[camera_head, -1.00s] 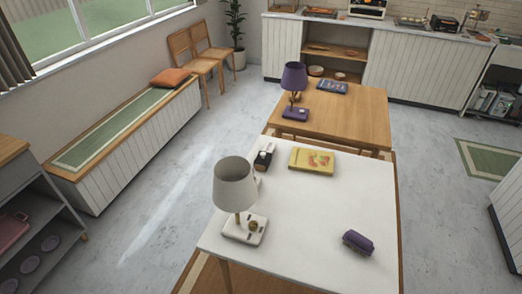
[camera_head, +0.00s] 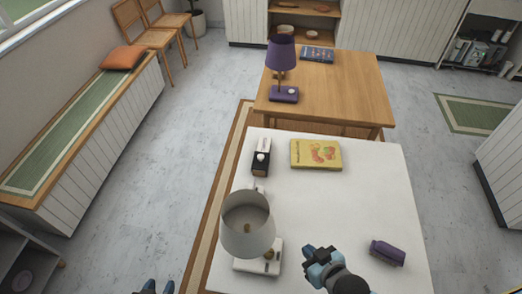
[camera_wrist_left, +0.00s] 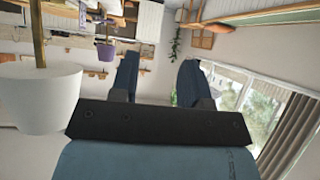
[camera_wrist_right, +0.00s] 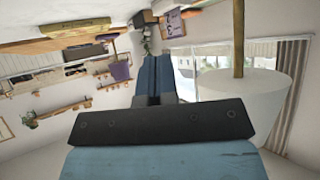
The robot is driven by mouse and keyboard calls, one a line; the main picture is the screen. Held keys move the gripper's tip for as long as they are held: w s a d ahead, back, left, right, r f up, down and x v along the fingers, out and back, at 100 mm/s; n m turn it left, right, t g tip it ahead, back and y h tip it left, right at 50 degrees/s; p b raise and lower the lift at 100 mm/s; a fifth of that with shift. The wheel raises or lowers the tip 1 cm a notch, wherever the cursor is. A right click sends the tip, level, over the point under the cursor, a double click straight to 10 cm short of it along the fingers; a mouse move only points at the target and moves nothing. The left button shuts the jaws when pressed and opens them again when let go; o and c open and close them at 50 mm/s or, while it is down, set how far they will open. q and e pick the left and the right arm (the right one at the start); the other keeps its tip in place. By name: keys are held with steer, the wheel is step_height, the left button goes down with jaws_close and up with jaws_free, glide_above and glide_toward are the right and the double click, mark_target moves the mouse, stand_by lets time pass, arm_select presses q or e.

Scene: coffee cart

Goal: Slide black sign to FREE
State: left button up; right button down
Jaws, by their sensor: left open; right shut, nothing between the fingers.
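A small dark block with a round white knob and a pale top part (camera_head: 262,157) stands on the white table (camera_head: 360,190), near its far left corner. It looks like the black sign, but its lettering is too small to read. My right gripper (camera_head: 318,262) is shut and empty, above the table's near part, right of the lamp and well short of the sign. Its fingers also show together in the right wrist view (camera_wrist_right: 155,80). My left gripper (camera_head: 158,288) is at the bottom edge, left of the table. It is open and empty in the left wrist view (camera_wrist_left: 158,80).
A lamp with a grey-white shade (camera_head: 248,222) stands at the table's near left, between my grippers. A yellow book (camera_head: 316,153) lies right of the sign. A purple object (camera_head: 387,253) lies at the near right. A wooden table (camera_head: 340,90) with a purple lamp (camera_head: 282,60) adjoins behind.

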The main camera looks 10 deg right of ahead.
arm_select(q)
steer(key=shift+o, duration=0.4)
steer(key=shift+s+f, duration=0.15)
steer(key=shift+s, duration=0.45)
steer(key=o, duration=0.4)
steer(key=shift+c, duration=0.2)
steer(key=shift+o, duration=0.4)
steer(key=f+b, duration=0.4)
steer(key=shift+w, duration=0.2)
arm_select(e)
steer(key=w+a+f+n+g+b, duration=0.1)
steer(key=w+n+b, duration=0.15)
steer(key=w, duration=0.65)
steer(key=w+f+n+g+b, duration=0.1)
steer(key=w+f+n, duration=0.15)
steer(key=w, duration=0.65)
arm_select(q)
step_height(320, 180, down, 6)
steer(key=b, duration=0.4)
steer(key=shift+w+d+f, duration=0.15)
steer(key=shift+w+d, duration=0.05)
steer(key=shift+d, duration=0.1)
arm_select(e)
steer(key=w+a+r+n+g, duration=0.1)
steer(key=w+r+n+g, duration=0.1)
steer(key=w+r+n, duration=0.4)
steer(key=shift+w+r+g, duration=0.4)
steer(key=shift+w+r, duration=0.2)
steer(key=shift+w, duration=1.7)
